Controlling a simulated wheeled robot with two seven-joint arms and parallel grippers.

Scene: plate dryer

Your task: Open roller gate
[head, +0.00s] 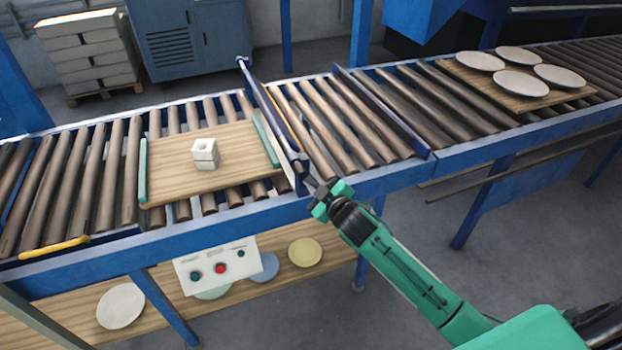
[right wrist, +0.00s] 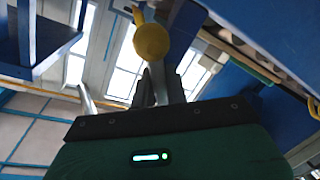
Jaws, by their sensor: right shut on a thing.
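The roller gate (head: 268,110) is a narrow blue upright panel across the roller conveyor, with a yellow strip along its side. My right gripper (head: 306,174) is at the gate's near end, by the conveyor's front rail. In the right wrist view a yellow knob (right wrist: 152,42) on a grey stem rises at the fingers of my right gripper (right wrist: 163,85). The gripper is shut on this handle; the exact contact is partly hidden. My left gripper is not in view.
A wooden board (head: 225,178) with green ends carries small white blocks (head: 205,153) left of the gate. Another board (head: 460,78) with several plates lies on the rollers at right. A control box (head: 215,265) hangs below the front rail. The rollers (head: 325,125) just right of the gate are clear.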

